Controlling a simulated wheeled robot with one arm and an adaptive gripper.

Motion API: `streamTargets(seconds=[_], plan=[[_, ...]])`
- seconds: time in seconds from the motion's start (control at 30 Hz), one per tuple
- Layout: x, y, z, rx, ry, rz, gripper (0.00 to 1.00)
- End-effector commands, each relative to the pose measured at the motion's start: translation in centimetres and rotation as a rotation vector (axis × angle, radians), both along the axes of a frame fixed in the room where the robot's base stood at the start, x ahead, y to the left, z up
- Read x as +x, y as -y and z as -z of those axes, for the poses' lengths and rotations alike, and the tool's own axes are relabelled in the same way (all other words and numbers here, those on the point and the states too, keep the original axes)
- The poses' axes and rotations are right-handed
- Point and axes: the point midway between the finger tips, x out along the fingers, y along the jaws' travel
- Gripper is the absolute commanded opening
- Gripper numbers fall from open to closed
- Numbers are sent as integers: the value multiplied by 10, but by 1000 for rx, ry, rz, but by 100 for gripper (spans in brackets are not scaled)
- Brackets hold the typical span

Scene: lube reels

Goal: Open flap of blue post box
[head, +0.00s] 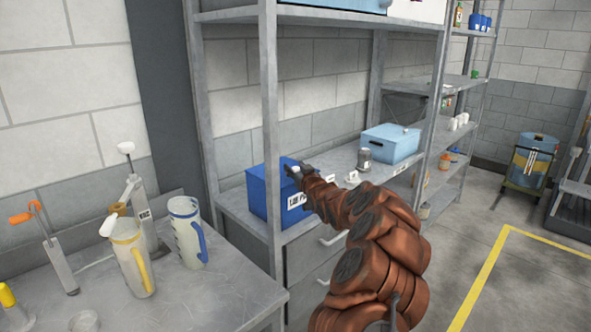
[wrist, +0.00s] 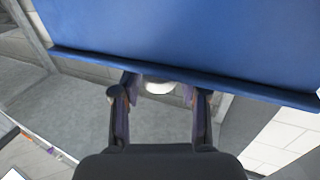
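The blue post box (head: 263,198) stands on the grey shelf at mid height, with a white label on its front, partly hidden by my arm. Its blue surface (wrist: 190,40) fills the top of the wrist view, with a straight lower edge. A white rounded knob-like piece (wrist: 158,87) shows just below that edge, between my fingertips. My gripper (head: 296,171) is at the top right of the box. In the wrist view the two fingers (wrist: 160,97) stand apart on either side of the white piece, and I see no clear contact with it.
A light blue box (head: 390,144) and a small dark jar (head: 364,158) stand farther right on the same shelf. A grey shelf post (head: 270,130) rises in front of the blue box. Jugs (head: 187,232) and pumps stand on the metal bench at left.

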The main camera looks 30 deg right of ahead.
Motion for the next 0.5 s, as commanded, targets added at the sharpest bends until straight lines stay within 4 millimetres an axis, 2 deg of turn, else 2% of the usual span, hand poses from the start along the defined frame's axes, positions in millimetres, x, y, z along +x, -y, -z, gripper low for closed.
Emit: streamTargets(seconds=[0.03, 0.37, 0.5], plan=[[0, 0, 0, 0, 0, 0, 35], [0, 0, 0, 0, 0, 0, 1], [0, 0, 0, 0, 0, 0, 0]])
